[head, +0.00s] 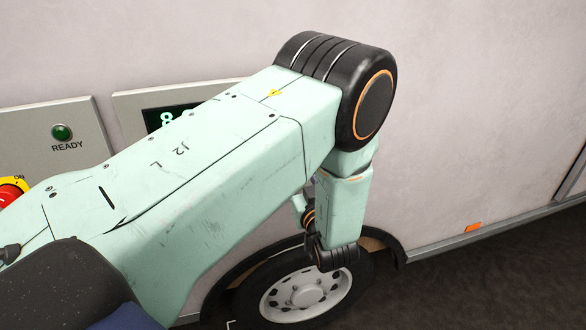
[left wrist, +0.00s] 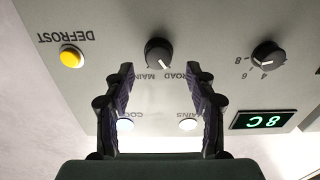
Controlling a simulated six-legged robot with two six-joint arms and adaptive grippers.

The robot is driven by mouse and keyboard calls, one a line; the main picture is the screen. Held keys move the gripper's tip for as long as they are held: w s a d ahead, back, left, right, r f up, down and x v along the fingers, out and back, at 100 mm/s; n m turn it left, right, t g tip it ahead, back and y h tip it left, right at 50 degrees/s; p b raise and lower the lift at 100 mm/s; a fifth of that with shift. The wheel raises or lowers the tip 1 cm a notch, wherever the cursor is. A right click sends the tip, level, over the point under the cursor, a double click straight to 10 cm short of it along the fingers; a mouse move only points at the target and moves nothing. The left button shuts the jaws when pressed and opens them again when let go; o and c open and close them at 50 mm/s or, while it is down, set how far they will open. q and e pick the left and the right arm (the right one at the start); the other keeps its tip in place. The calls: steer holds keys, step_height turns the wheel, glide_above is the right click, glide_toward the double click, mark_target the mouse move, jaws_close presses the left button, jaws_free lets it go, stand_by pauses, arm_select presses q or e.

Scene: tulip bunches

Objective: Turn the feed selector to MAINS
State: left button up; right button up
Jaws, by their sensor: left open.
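The feed selector (left wrist: 158,52) is a round black knob on a grey panel (left wrist: 215,30), seen upside down in the left wrist view. The labels MAINS (left wrist: 157,77) and ROAD (left wrist: 190,76) stand by it, partly covered by my fingers. Its pale pointer mark seems to lean toward the ROAD side, but it is small. My left gripper (left wrist: 160,78) is open and empty. Its two fingers stand apart in front of the panel, below the knob in the picture. In the head view my arm hides the knob and the gripper. My right gripper is not in view.
A yellow DEFROST button (left wrist: 71,57), a numbered dial (left wrist: 267,55), two lit lamps and a green display (left wrist: 264,121) share the panel. In the head view a READY lamp (head: 62,132) and a red button (head: 10,192) are left, a wheel (head: 305,293) below.

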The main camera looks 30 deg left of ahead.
arm_select(q)
steer(key=x, duration=0.3)
steer(key=shift+w, duration=0.2)
steer(key=shift+s, duration=0.1)
steer(key=shift+c, duration=0.6)
steer(key=shift+a, duration=0.1)
steer(key=c, duration=1)
